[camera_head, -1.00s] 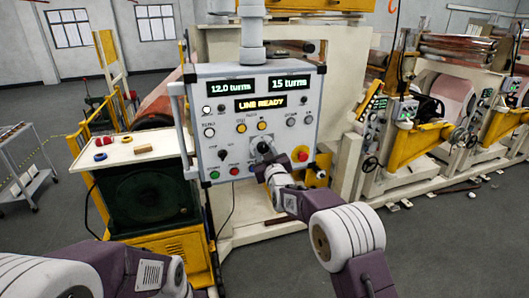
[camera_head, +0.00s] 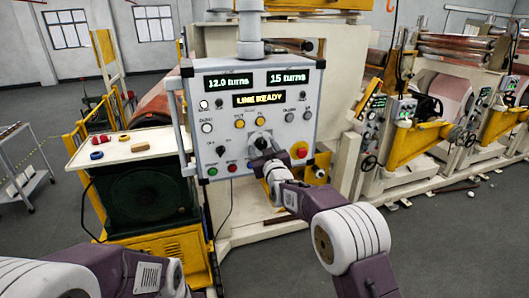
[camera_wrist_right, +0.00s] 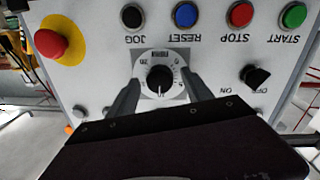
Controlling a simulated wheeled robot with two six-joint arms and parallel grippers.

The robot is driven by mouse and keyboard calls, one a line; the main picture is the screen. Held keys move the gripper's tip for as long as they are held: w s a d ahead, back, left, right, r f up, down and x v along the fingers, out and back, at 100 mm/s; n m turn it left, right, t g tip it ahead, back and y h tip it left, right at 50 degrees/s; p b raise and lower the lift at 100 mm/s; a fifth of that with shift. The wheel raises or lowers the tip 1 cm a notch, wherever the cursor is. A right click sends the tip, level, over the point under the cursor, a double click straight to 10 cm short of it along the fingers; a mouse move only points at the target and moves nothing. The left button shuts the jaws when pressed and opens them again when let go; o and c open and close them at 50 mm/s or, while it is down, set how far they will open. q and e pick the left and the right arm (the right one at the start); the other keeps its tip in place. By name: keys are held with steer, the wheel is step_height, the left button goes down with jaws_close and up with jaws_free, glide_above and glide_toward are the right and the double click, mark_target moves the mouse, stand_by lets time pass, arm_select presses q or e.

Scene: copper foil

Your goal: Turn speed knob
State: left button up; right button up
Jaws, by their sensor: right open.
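The speed knob, a black dial on a white scale plate, is on the grey control panel; it shows in the head view (camera_head: 261,143) and upside down in the right wrist view (camera_wrist_right: 160,79). My right gripper (camera_wrist_right: 160,92) is open, with one finger on each side of the dial plate in the wrist view. I cannot tell whether the fingers touch the knob. In the head view the right gripper (camera_head: 266,156) is at the panel, partly covering the knob's lower side. My left arm shows at bottom left; its gripper is out of view.
A red emergency button (camera_head: 299,150) on yellow is right of the knob. A black switch (camera_wrist_right: 255,77) and several coloured buttons, including the red STOP button (camera_wrist_right: 240,14), are close by. A side table (camera_head: 125,148) with small items stands left. Displays are above, reading LINE READY.

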steer(key=b+v, duration=0.5)
steer(key=v, duration=0.3)
steer(key=shift+s, duration=0.4)
